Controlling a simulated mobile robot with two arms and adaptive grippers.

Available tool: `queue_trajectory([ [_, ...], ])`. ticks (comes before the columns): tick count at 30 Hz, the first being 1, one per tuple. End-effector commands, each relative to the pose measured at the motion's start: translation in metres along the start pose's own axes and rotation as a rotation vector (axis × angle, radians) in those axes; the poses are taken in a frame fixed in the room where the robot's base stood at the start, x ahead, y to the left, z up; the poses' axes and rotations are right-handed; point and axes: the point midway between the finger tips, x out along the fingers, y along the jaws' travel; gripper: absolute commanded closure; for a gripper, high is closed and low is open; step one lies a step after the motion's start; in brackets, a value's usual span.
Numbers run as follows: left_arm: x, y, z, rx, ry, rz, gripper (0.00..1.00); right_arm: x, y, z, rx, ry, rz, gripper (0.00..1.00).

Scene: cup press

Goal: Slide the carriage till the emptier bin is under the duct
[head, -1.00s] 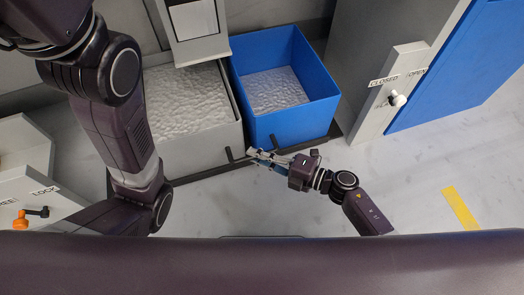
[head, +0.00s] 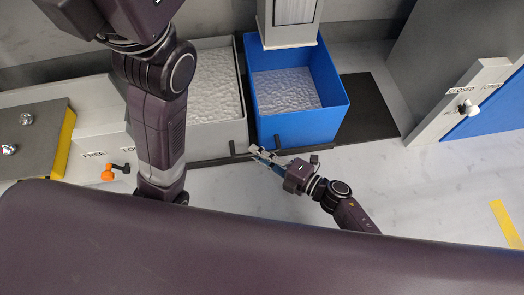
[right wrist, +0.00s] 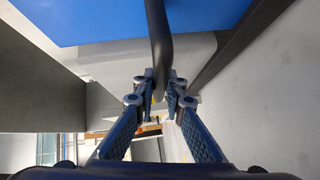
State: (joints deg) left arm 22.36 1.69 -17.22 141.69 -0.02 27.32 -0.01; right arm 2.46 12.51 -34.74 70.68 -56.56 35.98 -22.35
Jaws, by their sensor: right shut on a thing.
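The carriage holds a grey bin (head: 243,122) and, to its right, a blue bin (head: 298,128). Pale, lumpy material lies well below the blue bin's rim and nearer the rim in the grey bin. The duct (head: 290,32) is over the blue bin, towards its back, in the head view. My right gripper (head: 255,152) is at the carriage's front, shut on its dark handle. In the right wrist view, the handle bar (right wrist: 159,45) runs between the fingers (right wrist: 160,88). My left arm crosses the head view; its gripper is out of view.
A dark track (head: 372,108) lies bare right of the blue bin. An orange-knobbed lever (head: 107,173) stands at the left by FREE and LOCK labels, its knob towards the FREE side.

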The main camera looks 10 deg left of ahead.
Motion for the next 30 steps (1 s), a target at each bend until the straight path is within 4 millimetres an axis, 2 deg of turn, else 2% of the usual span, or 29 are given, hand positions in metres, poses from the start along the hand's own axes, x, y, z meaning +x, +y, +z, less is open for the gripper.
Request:
queue_trajectory([
  [9,-0.001,0.0,0.001,0.0,-0.001,0.0,0.6,0.004,0.0,-0.005,0.002,0.006,0.001,1.0],
  [10,-0.001,0.0,0.001,0.0,-0.001,0.0,0.6,0.004,0.0,-0.005,0.002,0.007,0.001,0.87],
  [15,-0.001,0.0,0.002,0.0,-0.003,0.001,0.6,0.003,0.0,-0.004,0.002,0.005,0.001,0.72],
  [24,-0.001,-0.001,0.002,0.001,-0.005,-0.001,0.6,-0.001,0.0,-0.002,0.001,0.002,0.0,0.72],
  [26,-0.001,-0.001,0.002,0.001,-0.004,-0.001,0.6,-0.006,-0.001,-0.002,0.0,0.002,0.0,0.72],
  [30,-0.001,0.0,0.002,0.001,-0.003,-0.001,0.6,-0.03,-0.002,-0.003,0.0,0.003,-0.003,0.72],
])
